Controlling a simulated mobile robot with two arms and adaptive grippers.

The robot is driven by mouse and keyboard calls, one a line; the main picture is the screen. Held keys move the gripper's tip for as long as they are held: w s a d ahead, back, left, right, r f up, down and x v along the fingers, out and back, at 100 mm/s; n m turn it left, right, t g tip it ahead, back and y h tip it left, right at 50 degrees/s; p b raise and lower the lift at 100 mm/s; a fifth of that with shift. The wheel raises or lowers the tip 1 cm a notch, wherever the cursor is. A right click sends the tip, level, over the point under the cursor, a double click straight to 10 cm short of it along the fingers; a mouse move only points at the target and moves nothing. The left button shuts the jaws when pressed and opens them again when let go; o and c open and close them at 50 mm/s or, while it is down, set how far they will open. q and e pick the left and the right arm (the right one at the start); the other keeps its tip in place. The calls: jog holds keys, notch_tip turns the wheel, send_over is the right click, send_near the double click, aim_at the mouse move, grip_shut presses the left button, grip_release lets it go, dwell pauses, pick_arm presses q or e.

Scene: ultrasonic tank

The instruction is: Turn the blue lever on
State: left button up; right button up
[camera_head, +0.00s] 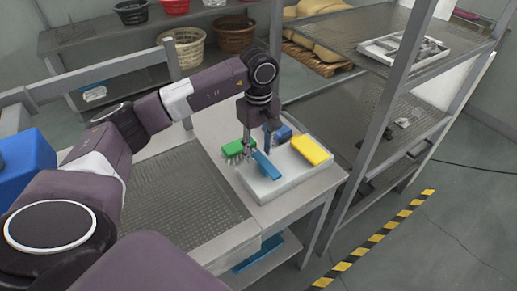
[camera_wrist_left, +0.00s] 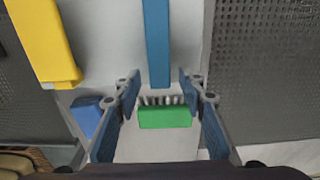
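A long flat blue bar (camera_head: 266,165), which may be the blue lever, lies on a light grey tray (camera_head: 284,184) on the metal table. It also shows in the left wrist view (camera_wrist_left: 157,45), ahead of and between the fingertips. My left gripper (camera_head: 258,145) points down over the tray, its two fingers spread. In the left wrist view the left gripper (camera_wrist_left: 157,87) is open with nothing clamped. A green brush (camera_wrist_left: 165,117) with pale bristles shows between the fingers, near the bar's end. Whether the fingers touch anything is unclear. My right gripper is not in view.
A perforated metal panel (camera_head: 175,205) lies left of the tray. Metal shelving (camera_head: 380,120) stands close on the right. A blue box (camera_head: 25,165) is at far left.

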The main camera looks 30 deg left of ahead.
pick_arm(q)
jog(key=shift+c, duration=0.5)
grip_shut()
jog(key=shift+s, duration=0.1)
jog(key=n+b, duration=0.1)
jog(key=n, duration=0.1)
jog(key=s+n+b, duration=0.1)
jog(key=shift+a+n, duration=0.15)
jog(key=shift+n, duration=0.25)
jog(key=n, duration=0.1)
jog(key=s+n+b, duration=0.1)
jog(key=n, duration=0.2)
jog(key=shift+s+n, duration=0.3)
jog(key=n, duration=0.2)
jog(key=s+d+n+b, duration=0.1)
jog(key=n, duration=0.1)
jog(key=shift+s, duration=0.15)
jog(key=shift+s+d+r+n+b, duration=0.1)
jog(key=shift+n+b, duration=0.05)
jog(key=shift+n, duration=0.4)
jog(key=shift+s+d+f+n+b, duration=0.1)
jog(key=shift+d+n+b, duration=0.1)
jog(key=shift+n, duration=0.4)
jog(key=shift+s+d+r+n+b, duration=0.1)
jog(key=shift+n+b, duration=0.05)
jog(key=shift+n, duration=0.4)
